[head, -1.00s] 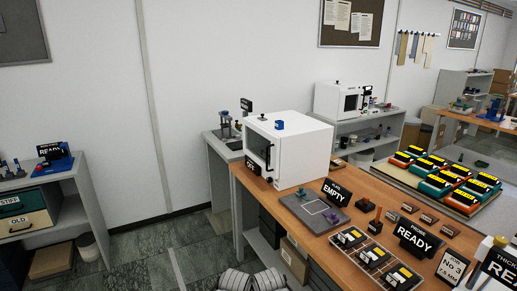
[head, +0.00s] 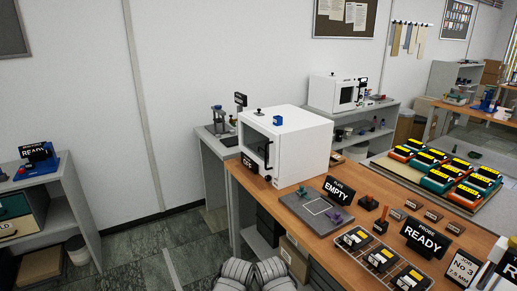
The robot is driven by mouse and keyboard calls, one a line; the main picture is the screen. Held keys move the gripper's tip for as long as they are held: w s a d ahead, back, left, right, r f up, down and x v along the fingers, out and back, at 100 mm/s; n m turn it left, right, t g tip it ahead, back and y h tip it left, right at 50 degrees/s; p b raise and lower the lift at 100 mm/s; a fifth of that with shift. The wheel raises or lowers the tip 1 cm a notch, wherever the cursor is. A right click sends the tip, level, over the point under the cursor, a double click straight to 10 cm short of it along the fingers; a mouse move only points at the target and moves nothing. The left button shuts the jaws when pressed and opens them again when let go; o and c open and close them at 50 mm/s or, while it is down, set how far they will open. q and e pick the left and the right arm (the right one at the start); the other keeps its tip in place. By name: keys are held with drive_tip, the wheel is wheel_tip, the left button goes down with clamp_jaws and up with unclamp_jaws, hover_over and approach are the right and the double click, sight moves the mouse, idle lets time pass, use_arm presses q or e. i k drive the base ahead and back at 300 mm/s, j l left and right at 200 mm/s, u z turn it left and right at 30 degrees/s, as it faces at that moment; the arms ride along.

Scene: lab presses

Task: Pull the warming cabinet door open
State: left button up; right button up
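The warming cabinet (head: 303,152) is a white box on the left end of the wooden bench. Its dark-windowed door (head: 255,147) faces left and looks closed, with a dark vertical handle (head: 267,154) near its right edge. A blue item and a small dark knob sit on its top. Ribbed grey parts of mine show at the bottom edge, below and apart from the cabinet. No gripper fingers show in the head view.
A grey plate (head: 312,213) and an EMPTY sign (head: 339,190) stand in front of the cabinet. A tray with black and yellow items (head: 380,259) lies nearer. A grey side table (head: 213,147) stands behind the cabinet's left side. The floor (head: 150,250) left of the bench is clear.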

sight(273, 167)
drive_tip(key=i+j+u, duration=0.15)
drive_tip(key=i, duration=0.4)
drive_tip(key=i+j+u, duration=0.2)
drive_tip(key=i, duration=0.35)
drive_tip(key=k+l, duration=0.1)
drive_tip(key=l, duration=0.25)
